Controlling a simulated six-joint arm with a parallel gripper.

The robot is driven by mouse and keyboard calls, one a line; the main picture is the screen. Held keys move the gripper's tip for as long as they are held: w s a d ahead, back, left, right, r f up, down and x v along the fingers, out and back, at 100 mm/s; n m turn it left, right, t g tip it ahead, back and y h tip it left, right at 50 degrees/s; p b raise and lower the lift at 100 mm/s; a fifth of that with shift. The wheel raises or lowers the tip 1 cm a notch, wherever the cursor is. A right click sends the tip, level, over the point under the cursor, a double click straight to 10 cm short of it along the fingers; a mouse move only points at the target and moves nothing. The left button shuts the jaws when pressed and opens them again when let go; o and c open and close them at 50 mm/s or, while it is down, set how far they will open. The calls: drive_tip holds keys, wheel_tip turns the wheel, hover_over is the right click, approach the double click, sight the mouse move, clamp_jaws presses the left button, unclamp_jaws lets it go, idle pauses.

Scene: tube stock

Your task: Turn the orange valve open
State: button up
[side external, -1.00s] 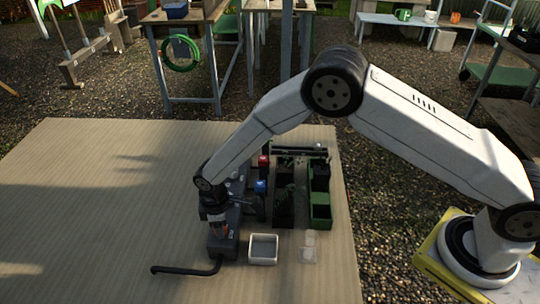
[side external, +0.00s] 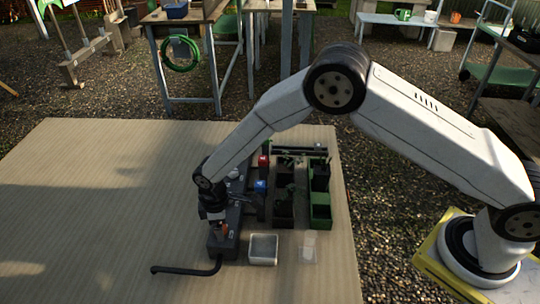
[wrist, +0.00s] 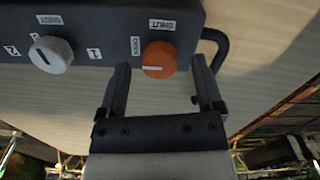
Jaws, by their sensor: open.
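The orange valve (wrist: 160,60) is a round knob on a dark grey panel (wrist: 105,22). In the wrist view its white mark lies roughly level across the knob. A SHUT label sits on the far side of the knob and an OPEN label to its left. My gripper (wrist: 160,66) is open, with one finger on each side of the knob and visible gaps between. It holds nothing. In the side view my gripper (side external: 217,222) is low over the panel unit, and a bit of orange shows by it.
A grey-white knob (wrist: 51,55) with numbered labels is left of the valve. A black pipe (side external: 185,271) runs from the unit's front. A white tray (side external: 263,249), blue (side external: 261,186) and red (side external: 263,161) parts and planter boxes (side external: 320,210) stand right. The table's left is clear.

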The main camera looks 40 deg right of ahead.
drive_tip(key=shift+r, duration=3.55)
drive_tip(key=shift+d+r, duration=0.3)
drive_tip(key=shift+d, duration=0.15)
drive_tip(key=s+d+r+m+t, duration=0.1)
drive_tip(key=s+d+r+m, duration=0.25)
drive_tip(key=d, duration=0.35)
drive_tip(key=s+d+r+m, duration=0.3)
drive_tip(key=d+r, duration=0.1)
drive_tip(key=d, duration=0.3)
drive_tip(key=s+d+r+m+t, duration=0.1)
drive_tip(key=s+d+r+m, duration=0.1)
drive_tip(key=s+d+m, duration=0.3)
drive_tip(key=s+d, duration=0.4)
drive_tip(key=s, duration=0.2)
drive_tip(key=shift+s+r+t, duration=0.25)
drive_tip(key=shift+s+t, duration=0.05)
drive_tip(key=shift+w, duration=0.15)
